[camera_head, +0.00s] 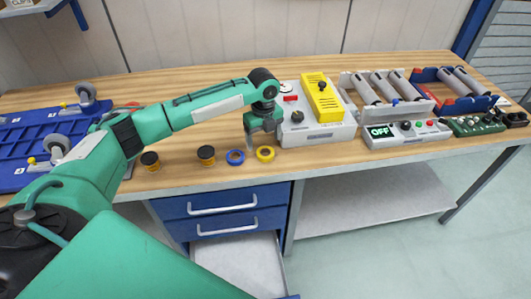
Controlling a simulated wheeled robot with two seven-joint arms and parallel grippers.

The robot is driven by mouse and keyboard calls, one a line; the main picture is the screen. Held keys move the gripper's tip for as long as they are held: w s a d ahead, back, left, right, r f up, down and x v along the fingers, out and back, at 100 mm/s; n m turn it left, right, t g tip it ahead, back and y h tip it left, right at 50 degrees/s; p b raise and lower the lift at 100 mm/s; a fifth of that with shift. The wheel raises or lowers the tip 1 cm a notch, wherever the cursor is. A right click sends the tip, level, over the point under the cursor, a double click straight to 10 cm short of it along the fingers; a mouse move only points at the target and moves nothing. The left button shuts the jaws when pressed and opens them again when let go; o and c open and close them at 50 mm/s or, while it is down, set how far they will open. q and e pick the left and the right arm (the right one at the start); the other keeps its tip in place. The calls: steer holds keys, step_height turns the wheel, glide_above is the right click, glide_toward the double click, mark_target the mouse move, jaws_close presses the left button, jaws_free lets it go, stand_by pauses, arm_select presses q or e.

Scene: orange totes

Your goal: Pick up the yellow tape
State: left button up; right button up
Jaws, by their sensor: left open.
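The yellow tape (265,154) is a small ring lying flat on the wooden workbench near its front edge. A blue tape ring (235,157) lies just to its left. My left arm reaches in from the left, and my left gripper (262,141) points down just above and behind the yellow tape. The gripper is open and holds nothing that I can see. Its fingers are small here, and I cannot tell whether they touch the tape. My right gripper is not in view.
A grey machine with a yellow block (323,97) stands right of the gripper. A control box reading OFF (400,131) is farther right. A blue wheeled panel (40,150) lies at left. A drawer (240,262) below is open.

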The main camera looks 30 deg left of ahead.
mark_target(265, 149)
arm_select(q)
steer(key=shift+d+f, duration=0.1)
steer(key=shift+f, duration=0.25)
steer(key=f, duration=0.2)
steer(key=f+p, duration=0.1)
steer(key=shift+d+f, duration=0.2)
steer(key=shift+f, duration=0.55)
steer(key=shift+c, duration=0.3)
steer(key=c, duration=1)
